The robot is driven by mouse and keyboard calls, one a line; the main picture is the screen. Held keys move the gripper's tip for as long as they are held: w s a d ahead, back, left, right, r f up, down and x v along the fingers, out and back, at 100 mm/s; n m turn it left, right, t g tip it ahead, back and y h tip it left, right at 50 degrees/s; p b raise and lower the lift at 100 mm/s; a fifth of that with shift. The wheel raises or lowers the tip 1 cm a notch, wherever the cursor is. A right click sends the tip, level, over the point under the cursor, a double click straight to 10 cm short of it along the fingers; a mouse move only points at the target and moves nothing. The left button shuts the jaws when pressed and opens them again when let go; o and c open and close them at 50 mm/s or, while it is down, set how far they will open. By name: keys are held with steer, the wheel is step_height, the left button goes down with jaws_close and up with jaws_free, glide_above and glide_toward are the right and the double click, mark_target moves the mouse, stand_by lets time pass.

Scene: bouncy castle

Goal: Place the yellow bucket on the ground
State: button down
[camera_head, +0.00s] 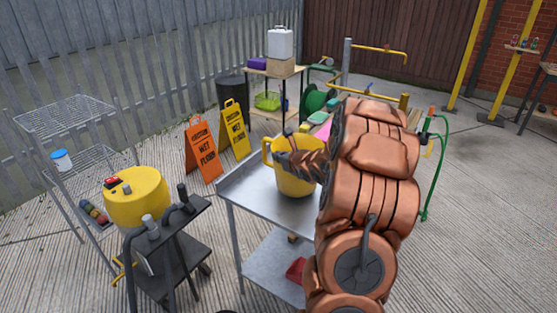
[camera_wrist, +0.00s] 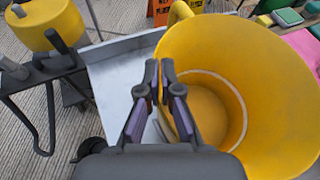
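The yellow bucket (camera_head: 292,180) is upright at the metal table (camera_head: 248,196), beside my arm. I cannot tell whether its base touches the tabletop. In the wrist view the bucket (camera_wrist: 245,50) fills the right side, its open mouth facing the camera and its inside empty. My gripper (camera_wrist: 160,72) has its fingers close together across the bucket's near-left wall, one finger on the inner side and one over the table side. It looks shut on this wall. In the head view my arm hides part of the bucket and the table's right side.
A yellow barrel (camera_head: 138,200) and a dark cart (camera_head: 165,245) stand left of the table. Orange (camera_head: 201,150) and yellow (camera_head: 234,130) wet-floor signs stand behind. A wire shelf (camera_head: 65,115) is at far left. Concrete ground (camera_head: 470,220) is clear at right.

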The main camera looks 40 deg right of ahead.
steer(key=shift+f, duration=1.1)
steer(key=c, duration=1.3)
jaws_free()
steer(key=shift+r, duration=0.15)
steer(key=shift+s+r, duration=0.1)
steer(key=shift+s, duration=0.05)
steer(key=shift+b+v, duration=1.1)
steer(key=shift+v, duration=4.8)
